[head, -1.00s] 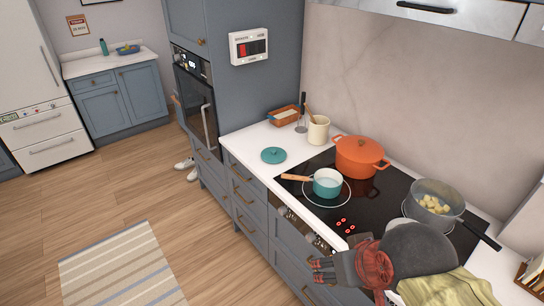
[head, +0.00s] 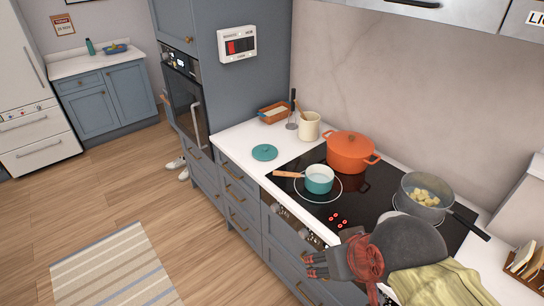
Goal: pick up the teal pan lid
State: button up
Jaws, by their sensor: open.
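The teal pan lid (head: 264,152) lies flat on the white worktop, left of the black hob. It is round with a small knob on top. A teal saucepan (head: 319,180) with a wooden handle stands on the hob, to the right of the lid. My gripper (head: 308,265) is at the lower middle, in front of the drawers and the hob's front edge. It is open and empty, well apart from the lid, pointing left.
An orange pot (head: 350,152) and a grey pan (head: 424,198) with yellow pieces stand on the hob. A cream utensil jar (head: 309,127) and a brown tray (head: 273,112) stand behind the lid. The worktop (head: 232,141) around the lid is clear. A striped rug (head: 112,268) lies on the floor.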

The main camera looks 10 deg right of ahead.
aim_at(264, 152)
jog(key=i+j+z, duration=0.25)
jog(key=i, duration=0.25)
jog(key=i+j+z, duration=0.2)
jog(key=i+j, duration=0.3)
jog(key=i+j+z, duration=0.25)
jog(key=i+j, duration=0.15)
jog(key=j, duration=0.2)
jog(key=i+j+z, duration=0.2)
jog(key=i+j, duration=0.2)
jog(key=j, duration=0.2)
